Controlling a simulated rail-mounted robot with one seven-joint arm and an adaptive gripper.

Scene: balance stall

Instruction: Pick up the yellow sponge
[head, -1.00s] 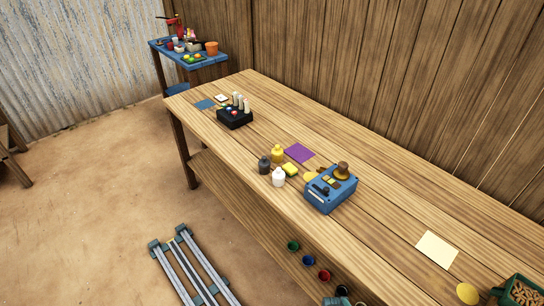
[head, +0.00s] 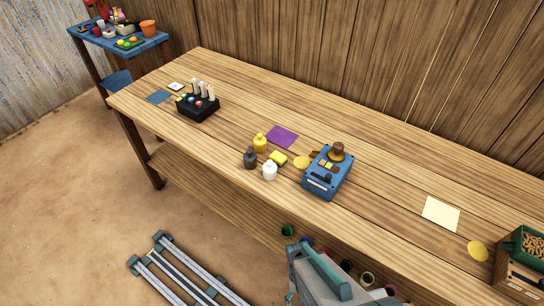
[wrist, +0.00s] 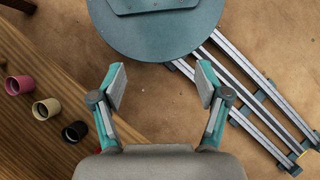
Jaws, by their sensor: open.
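The sponge does not show in the wrist view. In the head view part of my arm shows at the bottom, in front of the table and well away from the sponge.
A blue device (head: 322,185) and a yellow disc (head: 301,162) are right of the sponge. A purple sheet (head: 282,137) lies behind it. A black box with white pegs (head: 197,108) stands further left. Several cups (wrist: 47,109) sit on the lower shelf.

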